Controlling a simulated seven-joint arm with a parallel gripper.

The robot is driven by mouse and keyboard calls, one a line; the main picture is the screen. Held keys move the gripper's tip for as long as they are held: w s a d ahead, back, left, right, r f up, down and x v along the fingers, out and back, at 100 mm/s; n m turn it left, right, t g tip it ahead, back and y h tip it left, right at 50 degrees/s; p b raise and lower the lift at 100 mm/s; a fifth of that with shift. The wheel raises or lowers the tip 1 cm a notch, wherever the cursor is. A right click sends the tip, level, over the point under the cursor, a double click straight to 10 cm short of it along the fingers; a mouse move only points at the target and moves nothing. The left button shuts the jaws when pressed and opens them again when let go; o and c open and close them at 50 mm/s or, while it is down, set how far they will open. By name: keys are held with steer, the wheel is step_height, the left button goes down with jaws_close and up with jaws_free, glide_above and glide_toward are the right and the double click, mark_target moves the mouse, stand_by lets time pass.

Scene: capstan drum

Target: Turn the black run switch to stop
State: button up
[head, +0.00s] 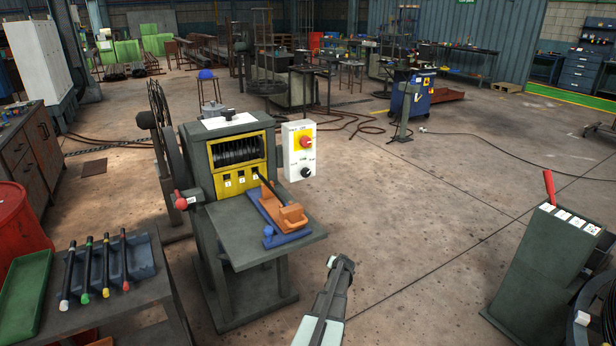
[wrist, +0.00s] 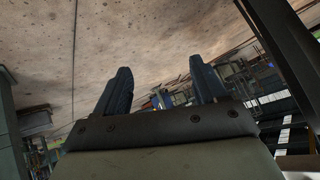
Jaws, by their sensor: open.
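The black run switch (head: 306,172) is a small round knob low on a white control box (head: 291,153) at the right side of the machine. Above it on the same box is a red rotary switch on a yellow plate (head: 306,142). The labels around the black knob are too small to read. My gripper (head: 343,262) is in front and to the right of the machine's table, apart from the box. In the wrist view its two dark fingers (wrist: 160,88) are spread with nothing between them. The switch does not show in the wrist view.
The machine's table (head: 262,225) bears an orange tool on a blue base (head: 285,208). A red-knobbed lever (head: 181,200) sticks out at its left. A bench with several coloured-tip rods (head: 96,268) stands left, and a grey console (head: 545,258) stands right. The floor between is clear.

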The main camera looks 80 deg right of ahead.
steer(key=s+d+r+m+g+h, duration=0.1)
steer(key=s+d+r+m, duration=0.25)
steer(key=s, duration=0.45)
steer(key=s+d+r+m+h, duration=0.1)
steer(key=s+d+r+m, duration=0.15)
steer(key=s+r, duration=0.4)
step_height(320, 180, up, 2)
steer(key=w+d+r+m+t, duration=0.1)
steer(key=w+d+m+t, duration=0.1)
steer(key=w, duration=0.1)
steer(key=m+t+h, duration=0.2)
steer(key=m+t, duration=0.7)
steer(key=m, duration=0.1)
glide_toward(307, 174)
steer(key=x, duration=0.9)
steer(key=shift+d, duration=0.1)
steer(key=shift+f, duration=0.1)
steer(key=c, duration=1.1)
steer(key=shift+o, duration=0.2)
